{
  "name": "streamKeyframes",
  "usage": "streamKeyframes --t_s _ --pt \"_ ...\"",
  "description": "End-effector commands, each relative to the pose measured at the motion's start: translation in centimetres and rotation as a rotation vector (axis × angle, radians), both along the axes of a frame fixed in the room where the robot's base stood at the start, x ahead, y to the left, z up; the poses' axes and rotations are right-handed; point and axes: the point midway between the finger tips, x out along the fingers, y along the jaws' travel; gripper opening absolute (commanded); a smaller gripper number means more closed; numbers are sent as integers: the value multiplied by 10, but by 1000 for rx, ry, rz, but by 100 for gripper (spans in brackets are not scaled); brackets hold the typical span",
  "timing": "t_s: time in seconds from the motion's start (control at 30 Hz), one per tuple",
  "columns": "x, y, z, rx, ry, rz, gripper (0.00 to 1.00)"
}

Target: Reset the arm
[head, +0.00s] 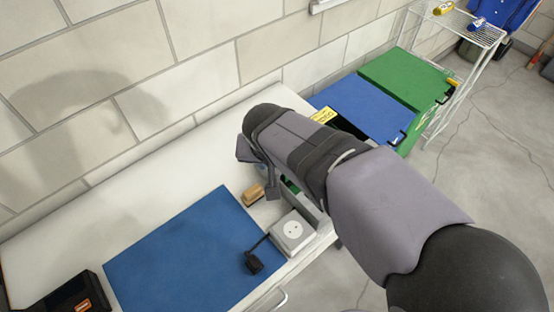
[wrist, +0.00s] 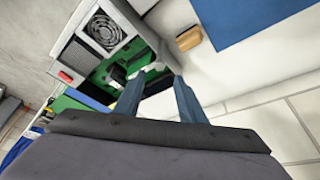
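My gripper (wrist: 158,80) shows in the wrist view with its two blue-grey fingers apart and nothing between them. Beyond the fingers is an open grey computer case with a round fan grille (wrist: 101,31) and a green circuit board inside. I cannot tell how far the fingers are from the case or whether they touch it. In the head view my arm reaches from the lower right over the white bench (head: 120,195). It hides most of the case, and the fingers are not clear there.
A blue mat (head: 175,265) lies on the bench. Near it are a brown block (head: 253,195), a white socket box (head: 294,233) and a black plug (head: 254,263). Blue (head: 360,105) and green (head: 405,75) bins stand beyond the bench, beside a wire rack (head: 470,75). A block wall runs behind.

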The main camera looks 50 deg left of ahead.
Motion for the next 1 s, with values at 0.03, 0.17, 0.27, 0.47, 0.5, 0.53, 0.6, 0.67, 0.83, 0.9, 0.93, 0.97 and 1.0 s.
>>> streamKeyframes --t_s 0.03,0.17,0.27,0.47,0.5,0.53,0.6,0.67,0.83,0.9,0.93,0.97,1.0 --pt "0 0 0 0 0 0 36" --pt "0 0 0 -1 -1 3 36" --pt "0 0 0 -9 -9 31 36" --pt "-1 1 -1 -54 -50 195 36" --pt "-3 0 -2 -67 -54 238 36" --pt "-6 -3 -7 -85 -53 272 36" --pt "-15 -21 -25 -146 -37 354 36" --pt "-23 -40 -44 -204 -14 415 36" --pt "-46 -96 -77 -322 59 531 36" --pt "-48 -121 -83 -355 89 547 36" --pt "-47 -132 -85 -366 104 544 36" --pt "-46 -143 -87 -377 118 539 36" --pt "-43 -158 -88 -388 139 526 36"
